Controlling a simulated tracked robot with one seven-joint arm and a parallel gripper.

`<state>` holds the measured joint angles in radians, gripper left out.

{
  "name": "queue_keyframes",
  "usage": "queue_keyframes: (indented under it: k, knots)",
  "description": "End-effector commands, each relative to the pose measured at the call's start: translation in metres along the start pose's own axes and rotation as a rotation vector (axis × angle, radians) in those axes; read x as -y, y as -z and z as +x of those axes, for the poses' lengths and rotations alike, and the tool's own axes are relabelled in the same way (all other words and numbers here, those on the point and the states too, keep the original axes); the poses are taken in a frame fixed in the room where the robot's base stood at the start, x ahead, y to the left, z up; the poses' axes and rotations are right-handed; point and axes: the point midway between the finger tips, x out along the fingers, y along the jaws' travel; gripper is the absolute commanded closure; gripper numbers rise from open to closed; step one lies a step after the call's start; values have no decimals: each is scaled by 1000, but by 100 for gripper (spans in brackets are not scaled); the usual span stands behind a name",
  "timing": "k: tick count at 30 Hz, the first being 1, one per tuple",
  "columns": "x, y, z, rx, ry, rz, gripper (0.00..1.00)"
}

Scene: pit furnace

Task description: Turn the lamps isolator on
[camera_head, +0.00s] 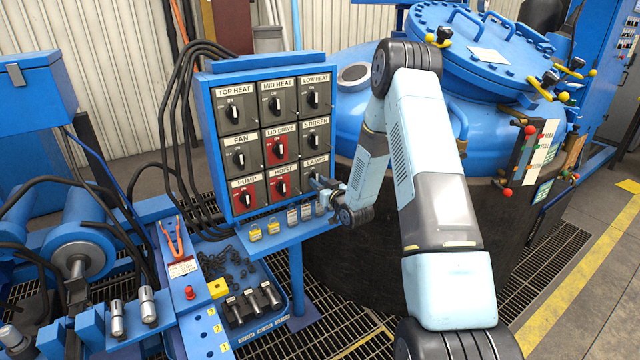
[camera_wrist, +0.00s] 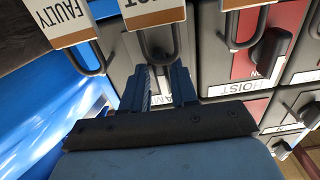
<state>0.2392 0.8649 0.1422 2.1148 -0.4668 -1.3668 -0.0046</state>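The isolator panel (camera_head: 206,120) is a blue box with rows of labelled rotary switches. The lamps isolator (camera_head: 318,160) is a grey unit at its bottom right, with its label showing and its knob hidden by my gripper (camera_head: 320,184). In the wrist view my gripper (camera_wrist: 162,80) has its two blue fingers at the face of the lamps unit, with a narrow gap between them. The lamps label (camera_wrist: 166,98) is mostly covered by the fingers. I cannot tell whether they grip the knob, or how the knob is turned.
The red hoist isolator (camera_head: 281,186) is just left of lamps; the stirrer isolator (camera_head: 315,139) is above. The furnace (camera_head: 350,120) stands right behind my arm.

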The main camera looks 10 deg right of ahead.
Motion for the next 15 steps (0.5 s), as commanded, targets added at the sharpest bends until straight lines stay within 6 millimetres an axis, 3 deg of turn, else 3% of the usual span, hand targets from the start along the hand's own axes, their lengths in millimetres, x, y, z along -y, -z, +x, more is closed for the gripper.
queue_keyframes:
  k: [8, 15]
  knots:
    - [0, 2, -1, -4, 1, -2, 72]
    - [-1, 2, -30, -3, -2, 0, 72]
